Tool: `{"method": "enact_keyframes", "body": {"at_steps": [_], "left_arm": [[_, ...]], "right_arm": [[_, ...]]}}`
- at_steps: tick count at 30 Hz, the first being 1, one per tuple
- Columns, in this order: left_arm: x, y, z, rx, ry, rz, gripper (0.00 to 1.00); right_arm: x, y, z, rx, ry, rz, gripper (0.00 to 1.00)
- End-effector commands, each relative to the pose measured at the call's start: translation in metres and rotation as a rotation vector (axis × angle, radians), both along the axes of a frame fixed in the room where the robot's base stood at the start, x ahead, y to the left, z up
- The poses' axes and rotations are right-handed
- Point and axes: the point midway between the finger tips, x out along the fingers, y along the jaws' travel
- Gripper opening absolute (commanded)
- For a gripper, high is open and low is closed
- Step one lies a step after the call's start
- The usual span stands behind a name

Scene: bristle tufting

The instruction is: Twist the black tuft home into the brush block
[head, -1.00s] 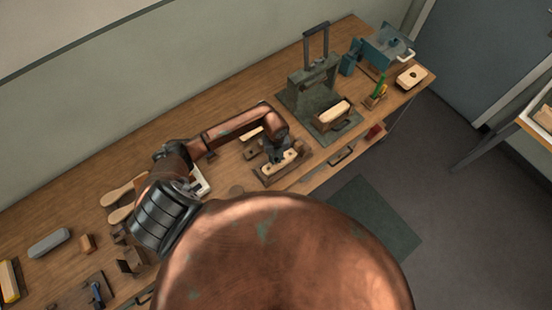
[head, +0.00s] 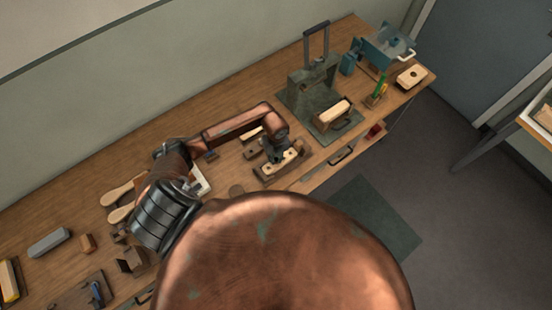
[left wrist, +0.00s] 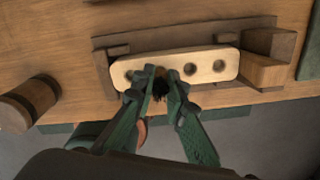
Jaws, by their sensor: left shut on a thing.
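The brush block (left wrist: 212,63) is a pale wooden bar with a row of dark holes, lying in a brown wooden holder (left wrist: 185,37) in the left wrist view. In the head view the block (head: 292,158) lies under my left gripper (head: 276,156). In the left wrist view my left gripper (left wrist: 163,84) is shut on the black tuft (left wrist: 160,90), at one of the holes left of the block's middle. The fingers hide part of that hole, so I cannot tell how deep the tuft sits. My right gripper is not in view.
A wooden cylinder (left wrist: 28,102) stands left of the holder. A dark green press (head: 315,85) with another block stands to the right on the bench. Brushes (head: 122,192) and small tools lie to the left. The bench's front edge is close to the holder.

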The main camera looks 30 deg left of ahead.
Motion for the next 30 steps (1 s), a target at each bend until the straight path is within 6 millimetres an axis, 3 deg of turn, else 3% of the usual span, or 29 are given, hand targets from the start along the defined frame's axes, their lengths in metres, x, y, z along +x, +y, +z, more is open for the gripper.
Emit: {"method": "enact_keyframes", "body": {"at_steps": [30], "left_arm": [[-0.001, 0.000, 0.001, -0.001, 0.001, 0.358, 0.00]], "right_arm": [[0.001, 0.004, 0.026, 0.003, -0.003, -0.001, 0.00]]}}
